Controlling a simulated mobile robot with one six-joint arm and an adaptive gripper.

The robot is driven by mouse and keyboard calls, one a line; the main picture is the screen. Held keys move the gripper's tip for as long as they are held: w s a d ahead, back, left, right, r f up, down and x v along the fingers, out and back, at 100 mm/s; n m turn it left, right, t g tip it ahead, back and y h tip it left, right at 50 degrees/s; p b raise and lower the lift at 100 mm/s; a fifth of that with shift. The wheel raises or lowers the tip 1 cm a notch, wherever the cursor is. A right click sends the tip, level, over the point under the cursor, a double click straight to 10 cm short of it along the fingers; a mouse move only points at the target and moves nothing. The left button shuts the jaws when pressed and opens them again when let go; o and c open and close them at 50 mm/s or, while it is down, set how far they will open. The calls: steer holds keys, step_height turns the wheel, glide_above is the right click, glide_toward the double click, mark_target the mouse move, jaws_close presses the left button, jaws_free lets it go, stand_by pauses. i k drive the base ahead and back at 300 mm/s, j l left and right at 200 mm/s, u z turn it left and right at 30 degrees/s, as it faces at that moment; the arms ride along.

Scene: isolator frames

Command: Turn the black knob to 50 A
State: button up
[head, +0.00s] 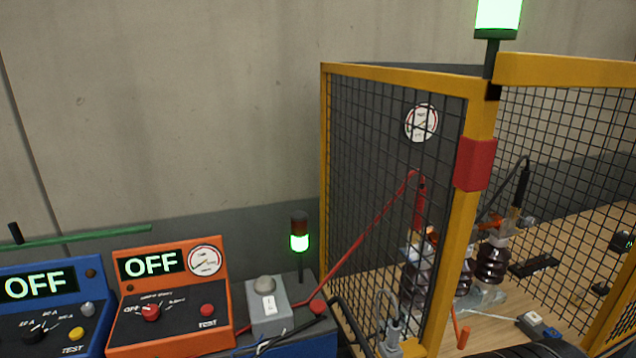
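The black knob (33,336) is on the front panel of the blue instrument box (100,292) at the lower left of the head view. Small current labels in amperes are printed around it, too small to read surely. Which label the knob points at cannot be told. The box's display (36,284) reads OFF. A yellow button (76,334) marked TEST and a grey button (88,309) are to the right of the knob. The frame's bottom edge is close below the knob. My gripper is not in view.
An orange instrument box (215,264) with a red knob (151,312) stands right beside the blue one. A grey switch box (268,307) and a small lamp with green lit (299,242) follow. A yellow-framed mesh cage (325,150) with insulators fills the right.

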mark_target(33, 334)
steer(key=u, duration=1.9)
